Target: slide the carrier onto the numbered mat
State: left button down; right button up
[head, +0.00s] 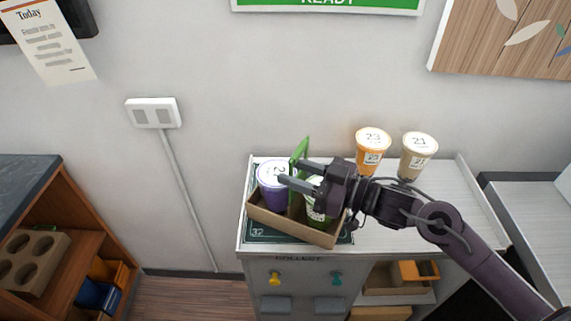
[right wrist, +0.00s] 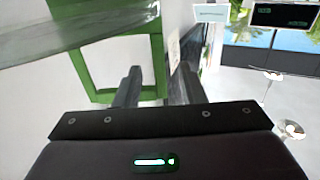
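The carrier (head: 290,227) is a brown open box with an upright green handle (head: 299,160). It holds a purple cup (head: 272,194) on its left side and a cup with a green label (head: 316,209) on its right, partly hidden by my right gripper. The dark green numbered mat (head: 258,233), marked 32, lies under the carrier and shows along its front. My right gripper (head: 291,172) is above the carrier with its fingers parted at the handle. In the right wrist view the green handle frame (right wrist: 78,70) shows beyond and between the fingers. My left gripper is not in view.
An orange cup (head: 371,155) and a beige cup (head: 415,158) stand at the back of the white counter (head: 450,200), right of the carrier. The counter has a raised rim. Its right part is clear apart from my arm above it. A wooden shelf (head: 60,215) stands at far left.

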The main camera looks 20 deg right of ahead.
jog(key=shift+p+x, duration=0.4)
jog(key=shift+x, duration=1.25)
grip_shut()
